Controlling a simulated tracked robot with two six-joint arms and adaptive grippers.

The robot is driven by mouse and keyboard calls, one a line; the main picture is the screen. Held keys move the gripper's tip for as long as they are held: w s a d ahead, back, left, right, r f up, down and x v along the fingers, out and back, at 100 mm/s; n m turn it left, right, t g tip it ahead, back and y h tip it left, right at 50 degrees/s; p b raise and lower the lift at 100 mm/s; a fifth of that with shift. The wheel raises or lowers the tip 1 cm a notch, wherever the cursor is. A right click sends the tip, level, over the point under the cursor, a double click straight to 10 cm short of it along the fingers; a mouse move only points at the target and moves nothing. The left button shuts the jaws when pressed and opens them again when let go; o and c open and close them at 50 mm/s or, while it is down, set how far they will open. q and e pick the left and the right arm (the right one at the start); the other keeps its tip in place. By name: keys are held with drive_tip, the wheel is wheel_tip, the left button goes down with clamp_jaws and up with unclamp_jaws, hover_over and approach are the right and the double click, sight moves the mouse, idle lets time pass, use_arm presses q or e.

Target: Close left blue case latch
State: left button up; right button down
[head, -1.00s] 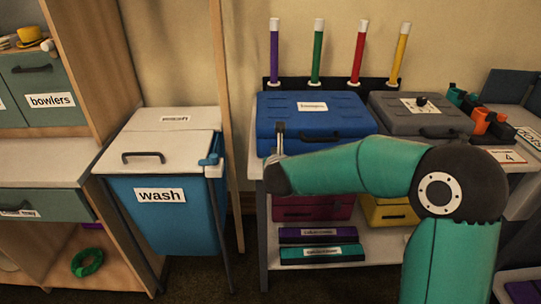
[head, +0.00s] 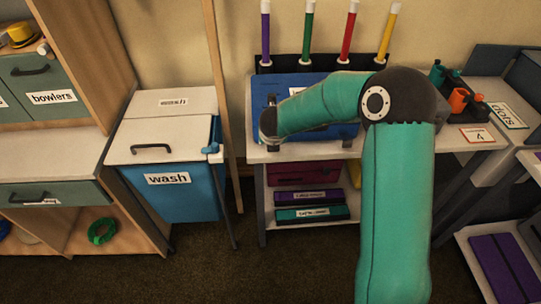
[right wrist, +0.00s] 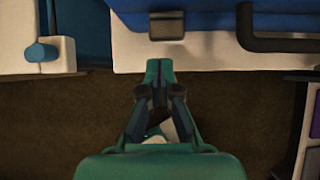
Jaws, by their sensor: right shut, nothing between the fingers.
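The blue case (head: 262,92) lies on the table, its middle hidden behind my right forearm. My right gripper (right wrist: 160,68) is shut and empty. In the wrist view its fingertips show just below the latch, with a visible gap between them. In the head view its fingers are not clear. My left gripper is out of view.
The case's dark handle (right wrist: 280,40) is right of the latch. The blue wash bin (head: 170,195) stands left of the table. Coloured sticks (head: 318,40) stand behind the case. Boxes (head: 310,214) fill the shelf below. Open floor lies in front.

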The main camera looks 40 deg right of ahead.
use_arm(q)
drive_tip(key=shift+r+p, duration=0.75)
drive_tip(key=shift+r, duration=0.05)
use_arm(e)
drive_tip(key=shift+s+d+r, duration=0.15)
drive_tip(key=shift+d+r, duration=0.1)
drive_tip(key=shift+r, duration=0.55)
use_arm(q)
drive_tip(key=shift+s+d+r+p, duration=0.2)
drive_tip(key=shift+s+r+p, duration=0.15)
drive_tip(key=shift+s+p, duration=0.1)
use_arm(e)
drive_tip(key=v, duration=1.1)
drive_tip(key=shift+r, duration=0.3)
drive_tip(key=shift+a, duration=0.1)
